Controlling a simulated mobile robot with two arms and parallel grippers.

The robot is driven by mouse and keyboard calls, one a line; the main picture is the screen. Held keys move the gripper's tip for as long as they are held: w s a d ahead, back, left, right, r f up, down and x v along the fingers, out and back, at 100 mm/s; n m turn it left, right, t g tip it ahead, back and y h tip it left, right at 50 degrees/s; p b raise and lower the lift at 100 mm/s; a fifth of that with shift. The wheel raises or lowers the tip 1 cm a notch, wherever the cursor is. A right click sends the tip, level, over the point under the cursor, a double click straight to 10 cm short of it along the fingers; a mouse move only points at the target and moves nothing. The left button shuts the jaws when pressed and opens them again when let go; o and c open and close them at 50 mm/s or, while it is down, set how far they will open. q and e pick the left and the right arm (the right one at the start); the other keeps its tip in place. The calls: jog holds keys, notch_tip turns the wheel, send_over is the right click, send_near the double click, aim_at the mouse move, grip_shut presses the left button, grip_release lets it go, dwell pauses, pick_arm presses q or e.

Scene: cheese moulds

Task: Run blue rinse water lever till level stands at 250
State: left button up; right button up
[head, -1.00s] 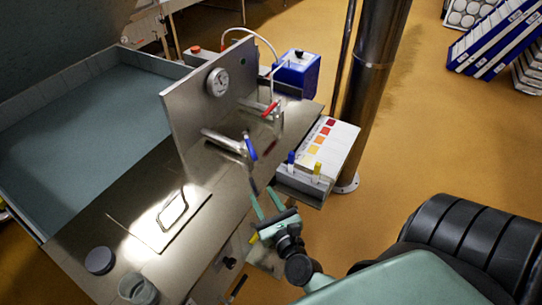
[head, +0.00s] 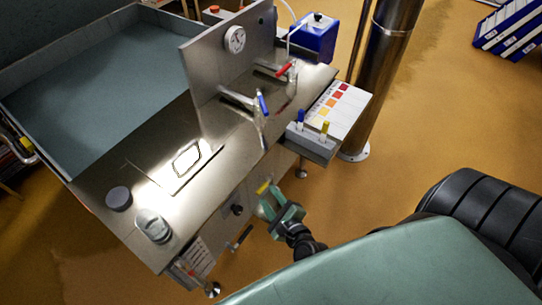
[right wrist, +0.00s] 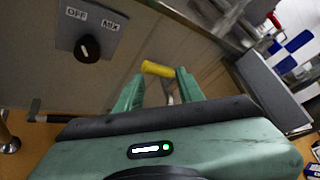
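The blue lever (head: 262,104) sits on a tap on the steel splash panel, left of and nearer than a red lever (head: 284,69). A clear glass beaker (head: 152,226) stands at the near left of the bench; its level and marks are too small to read. My right gripper (head: 279,199) is low at the bench front, well below the blue lever. In the right wrist view its fingers (right wrist: 157,88) are apart, with a yellow handle (right wrist: 157,68) on a thin metal stem just beyond and between the tips. Contact cannot be told. My left gripper is out of view.
A black OFF/MIX knob (right wrist: 88,48) is on the front panel. A tray (head: 313,146) with blue and yellow items and a colour chart (head: 340,105) juts from the bench's right side. A dial (head: 234,39), blue box (head: 314,38) and steel column (head: 378,80) stand behind.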

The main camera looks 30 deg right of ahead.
aim_at(263, 107)
jog(key=shift+w+d+f+n, duration=0.15)
jog(key=shift+d+f+n, duration=0.05)
jog(key=shift+d+n, duration=0.1)
jog(key=c, duration=0.7)
jog(key=shift+w+d+f+n+b, duration=0.15)
jog(key=shift+d+n+b, duration=0.25)
jog(key=shift+n+b, duration=0.1)
jog(key=shift+w+d+f+n+b, duration=0.15)
jog(key=shift+d+n+b, duration=0.2)
jog(key=shift+n, duration=0.15)
grip_shut()
jog(key=w+d+r+n+t+b, duration=0.25)
jog(key=d+r+n+b, duration=0.2)
jog(key=d+r, duration=0.35)
jog(key=w+d+r+n+t+b, duration=0.1)
jog(key=w+d+r+n+b, duration=0.35)
jog(key=r, duration=0.55)
jog(key=w+a+p, duration=0.1)
jog(key=w+p, duration=0.2)
jog(key=w, duration=0.7)
jog(key=shift+w+a+f, duration=0.15)
jog(key=shift+w+f, duration=0.15)
jog(key=shift+f, duration=0.15)
jog(key=shift+g, duration=0.25)
